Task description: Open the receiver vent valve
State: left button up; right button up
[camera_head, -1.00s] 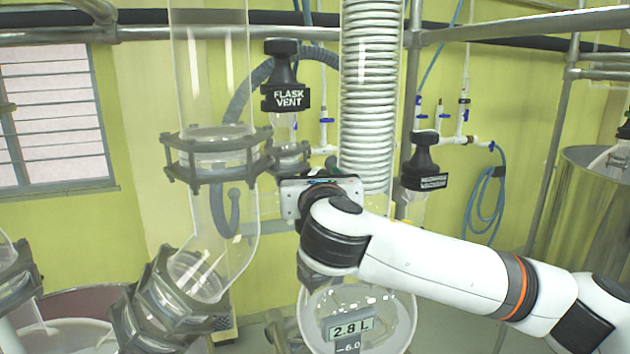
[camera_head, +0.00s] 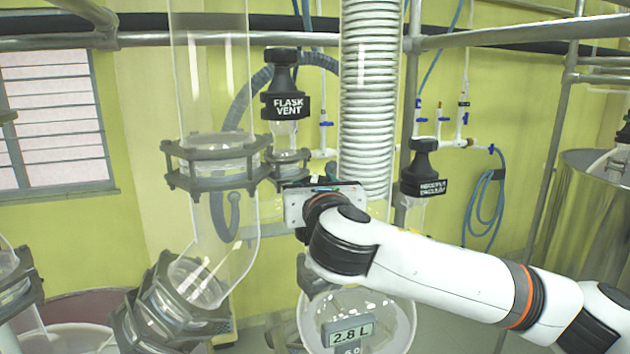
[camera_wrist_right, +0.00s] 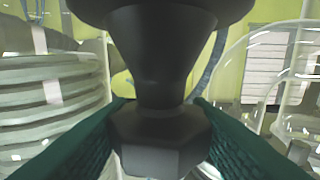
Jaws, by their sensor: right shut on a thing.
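My right gripper (camera_wrist_right: 160,135) has its two teal fingers on either side of a black valve (camera_wrist_right: 160,75), shut on its angular lower body. The valve has a wide cap and a tapered neck, and looks upright in the wrist view. In the head view my right wrist (camera_head: 322,200) is in front of the glassware between the straight glass tube and the coil, and hides the held valve. No label on the held valve can be read. My left gripper is not in view.
A black valve labelled FLASK VENT (camera_head: 286,95) stands behind and above my wrist. Another black valve (camera_head: 424,170), its label unclear, is to the right. The coiled condenser (camera_head: 368,100), glass column (camera_head: 212,75) and round flask (camera_head: 385,318) crowd the wrist.

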jog(key=n+y, duration=0.1)
jog(key=n+y+p, duration=0.1)
jog(key=y, duration=0.1)
jog(key=shift+d+r+g, duration=0.15)
jog(key=shift+g, duration=0.25)
jog(key=shift+f+n+g+y, duration=0.25)
jog(key=shift+n+y, duration=0.25)
jog(key=shift+y, duration=0.3)
jog(key=shift+r+n+g+y, duration=0.1)
jog(key=shift+n+g+y, duration=1.2)
jog(key=shift+y, duration=0.5)
jog(key=o, duration=0.8)
jog(key=shift+c, duration=0.2)
jog(key=shift+a, duration=0.2)
